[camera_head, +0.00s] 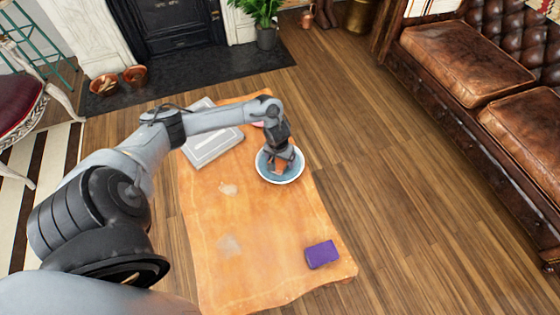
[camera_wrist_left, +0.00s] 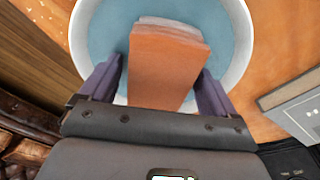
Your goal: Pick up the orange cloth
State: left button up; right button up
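The orange cloth (camera_wrist_left: 168,68), a folded block with pale layered edges at its far end, lies in a blue bowl with a white rim (camera_wrist_left: 241,45). In the head view the cloth (camera_head: 279,168) shows only in part below my left gripper (camera_head: 281,163), which points down into the bowl (camera_head: 297,174). In the left wrist view my left gripper (camera_wrist_left: 160,88) is open, its two purple-grey fingers on either side of the cloth. A gap shows at the left finger; the right finger is close to the cloth, contact unclear. My right gripper is in neither view.
The bowl stands on a wooden table (camera_head: 265,225). A purple folded cloth (camera_head: 322,254) lies at the near right. A grey book-like box (camera_head: 213,147) lies at the table's far left, and a pink item (camera_head: 258,124) is partly hidden by my arm. The near middle is mostly clear.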

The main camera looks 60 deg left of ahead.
pick_arm(q)
jog(key=c, duration=1)
jog(key=shift+r+p, duration=0.65)
jog(key=shift+r, duration=0.15)
jog(key=r+p, duration=0.1)
jog(key=r, duration=0.1)
jog(key=d+r+p, duration=0.1)
jog(key=p, duration=0.1)
jog(key=shift+w+r, duration=0.15)
jog(key=shift+r, duration=0.2)
jog(key=w+d+r+p, duration=0.1)
jog(key=d+r+p, duration=0.1)
jog(key=d, duration=0.1)
jog(key=w+d+r+p, duration=0.1)
jog(key=d+p, duration=0.1)
jog(key=d, duration=0.1)
jog(key=w+d+r+p, duration=0.2)
jog(key=d, duration=0.2)
jog(key=shift+r, duration=0.35)
jog(key=shift+s, duration=0.1)
